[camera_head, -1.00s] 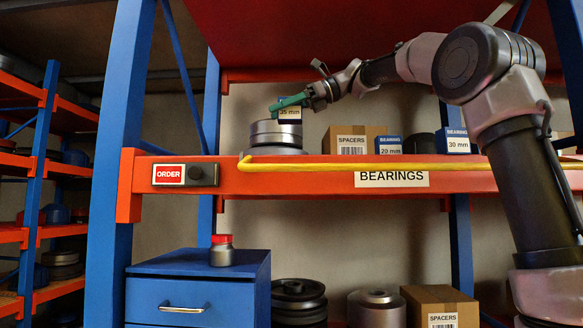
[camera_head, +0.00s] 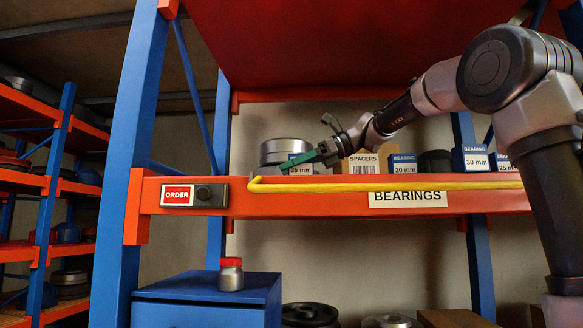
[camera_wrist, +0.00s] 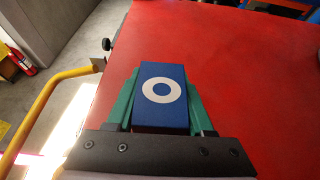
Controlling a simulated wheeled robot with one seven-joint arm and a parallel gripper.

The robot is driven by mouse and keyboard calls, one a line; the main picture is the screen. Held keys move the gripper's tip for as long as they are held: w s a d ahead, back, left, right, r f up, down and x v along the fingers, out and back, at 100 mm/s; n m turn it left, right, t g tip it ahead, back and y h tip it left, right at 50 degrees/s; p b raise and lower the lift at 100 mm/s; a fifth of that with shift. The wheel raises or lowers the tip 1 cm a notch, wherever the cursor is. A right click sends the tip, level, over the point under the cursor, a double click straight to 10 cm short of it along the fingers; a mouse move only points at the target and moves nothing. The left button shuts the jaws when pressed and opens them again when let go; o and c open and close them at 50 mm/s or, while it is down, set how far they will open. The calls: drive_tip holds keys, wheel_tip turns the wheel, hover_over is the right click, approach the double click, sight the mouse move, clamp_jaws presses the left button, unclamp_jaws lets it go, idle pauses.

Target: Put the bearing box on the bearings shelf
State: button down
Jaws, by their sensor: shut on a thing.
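The bearing box marked 35 mm (camera_head: 300,169) is blue and white. In the wrist view its blue top with a white ring (camera_wrist: 178,104) shows between the green fingers. My gripper (camera_wrist: 160,100) is shut on the box from both sides. In the head view my gripper (camera_head: 312,158) holds it low over the orange bearings shelf (camera_head: 300,206), in front of a silver round part (camera_head: 285,148). The "BEARINGS" label (camera_head: 408,198) is on the shelf front.
A yellow rail (camera_head: 400,186) runs along the shelf front. To the right stand a spacers carton (camera_head: 365,162), a 20 mm box (camera_head: 403,164), a dark round part (camera_head: 435,161) and a 30 mm box (camera_head: 474,159). In the wrist view, red shelf surface (camera_wrist: 250,70) is bare around the box.

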drive_tip(key=shift+f, duration=0.1)
drive_tip(key=shift+c, duration=1.4)
unclamp_jaws()
drive_tip(key=shift+d+r, duration=0.1)
drive_tip(key=shift+r, duration=0.1)
drive_tip(key=v, duration=1.1)
drive_tip(key=shift+d+r, duration=0.1)
drive_tip(key=shift+d, duration=0.3)
drive_tip(key=shift+s, duration=0.2)
